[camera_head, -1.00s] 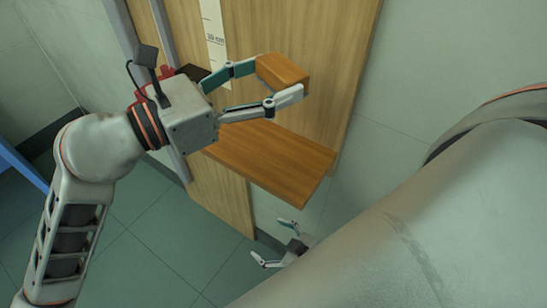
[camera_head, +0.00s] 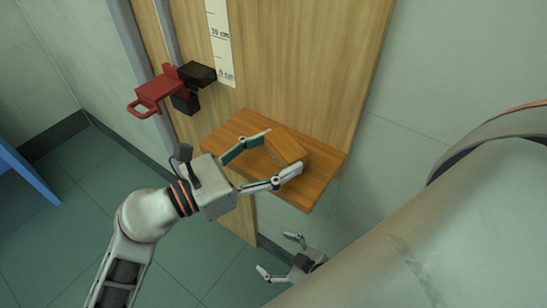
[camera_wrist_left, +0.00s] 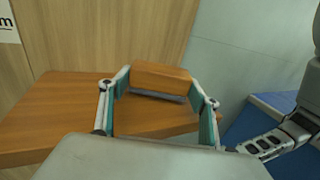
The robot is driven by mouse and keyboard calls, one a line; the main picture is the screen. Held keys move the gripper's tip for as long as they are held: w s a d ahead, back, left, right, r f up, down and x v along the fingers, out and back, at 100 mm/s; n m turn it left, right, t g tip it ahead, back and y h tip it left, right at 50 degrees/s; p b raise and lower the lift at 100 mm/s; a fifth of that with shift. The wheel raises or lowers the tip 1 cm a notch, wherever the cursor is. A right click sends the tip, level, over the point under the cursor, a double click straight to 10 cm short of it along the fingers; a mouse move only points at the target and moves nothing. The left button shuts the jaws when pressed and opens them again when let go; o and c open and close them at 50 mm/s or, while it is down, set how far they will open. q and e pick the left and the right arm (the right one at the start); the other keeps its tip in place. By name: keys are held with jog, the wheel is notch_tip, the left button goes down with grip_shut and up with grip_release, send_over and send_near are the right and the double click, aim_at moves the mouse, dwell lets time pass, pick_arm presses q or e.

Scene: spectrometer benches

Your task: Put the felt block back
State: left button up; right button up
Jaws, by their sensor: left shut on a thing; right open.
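The felt block (camera_head: 288,147), an orange-brown wooden block, is held between the fingers of my left gripper (camera_head: 283,153). The wrist view shows the block (camera_wrist_left: 161,76) between the two fingertips, with a grey strip along its lower edge. The block is over the wooden shelf (camera_head: 228,133), towards its right part; I cannot tell whether it touches the shelf. The shelf also fills the lower left of the wrist view (camera_wrist_left: 50,112). My right gripper (camera_head: 274,252) is open and empty, below the shelf and away from it.
The shelf juts from a wooden panel (camera_head: 310,70) with a white centimetre scale (camera_head: 221,45). A red clamp-like part (camera_head: 155,92) with black pieces (camera_head: 197,75) sits on the panel's left, above the shelf. A blue surface (camera_head: 25,172) is at far left. The shelf's left part is bare.

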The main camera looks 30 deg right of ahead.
pick_arm(q)
jog(key=shift+f, duration=0.5)
jog(key=shift+f, duration=0.2)
jog(key=o, duration=1.1)
